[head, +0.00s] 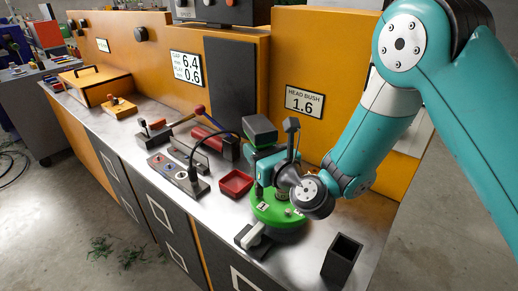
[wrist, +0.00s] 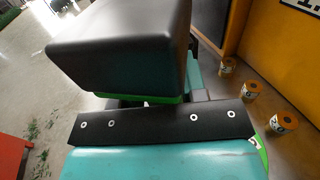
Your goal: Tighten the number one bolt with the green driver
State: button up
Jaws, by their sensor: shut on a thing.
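A green round fixture (head: 268,214) with small white number tags stands on the bench in the head view. My gripper (head: 284,176) is above it, with the fingertips largely hidden by the wrist. It is shut on what looks like the green driver (head: 260,133), a dark block with green parts. The driver also shows as a large dark block (wrist: 130,45) with a green edge below it in the wrist view. The driver's tip and the number one bolt are hidden, so I cannot tell whether they touch.
A red tray (head: 236,183) and a switch box (head: 178,172) are left of the fixture. A dark open box (head: 342,258) stands at the front right. Orange panels (head: 325,60) rise behind. Several small orange cylinders (wrist: 249,91) stand at the right in the wrist view.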

jog(key=shift+f+b, duration=0.6)
jog(key=shift+f, duration=0.2)
dwell(1.9)
jog(key=shift+r, duration=0.1)
notch_tip(320, 180, up, 5)
jog(key=p, duration=0.5)
jog(key=shift+r, duration=0.1)
